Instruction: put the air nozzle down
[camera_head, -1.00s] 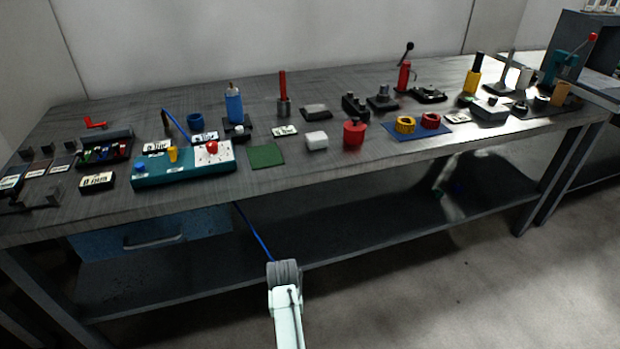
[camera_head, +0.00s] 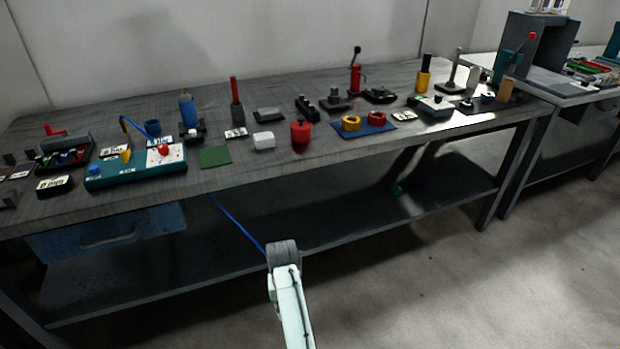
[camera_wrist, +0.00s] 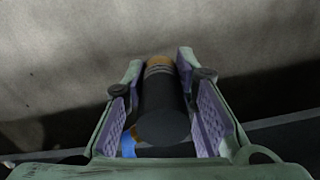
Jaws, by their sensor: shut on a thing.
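In the wrist view my gripper (camera_wrist: 158,64) is shut on the air nozzle (camera_wrist: 163,112), a dark cylinder with an orange-tan end. The nozzle lies between the two purple-lined finger pads. Something blue (camera_wrist: 127,143) shows beside it at the lower left, partly hidden by the nozzle and a finger. Behind the gripper there is pale floor and a dark band. In the head view my pale arm is in front of the bench, low in the picture; the fingers and nozzle cannot be made out there. A thin blue hose (camera_head: 238,226) runs from the bench's front towards my arm.
The long grey workbench (camera_head: 340,150) carries many items: a teal control box (camera_head: 125,174), a green mat (camera_head: 214,156), a red knobbed piece (camera_head: 301,132) and a blue mat with rings (camera_head: 384,129). A lower shelf (camera_head: 350,215) runs beneath. Floor at right is clear.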

